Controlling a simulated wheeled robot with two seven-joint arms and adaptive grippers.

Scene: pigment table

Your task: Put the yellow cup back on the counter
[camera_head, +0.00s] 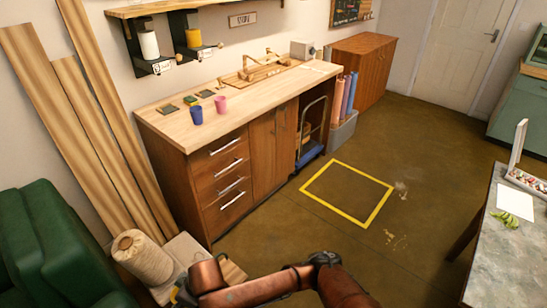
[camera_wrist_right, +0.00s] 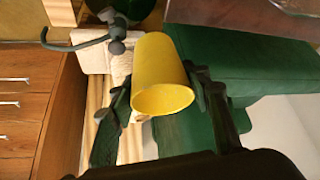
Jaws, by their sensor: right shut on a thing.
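The yellow cup (camera_wrist_right: 163,75) is held between the fingers of my right gripper (camera_wrist_right: 160,88) in the right wrist view, its open rim turned toward the camera. In the head view my right arm reaches across the bottom to the left, low beside the counter's near end, and only a small yellow bit shows at the gripper (camera_head: 177,291). The wooden counter (camera_head: 262,95) stands beyond it against the wall. A blue cup (camera_head: 196,115) and a pink cup (camera_head: 221,104) stand on it near small dark squares (camera_head: 170,109). My left gripper is not in view.
A green armchair (camera_head: 50,235), a twine roll (camera_head: 142,257) and leaning planks (camera_head: 85,130) crowd the left side. A wall shelf (camera_head: 170,9) with rolls hangs above the counter. A wooden rack (camera_head: 262,70) stands at the counter's back. The counter's front middle is clear.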

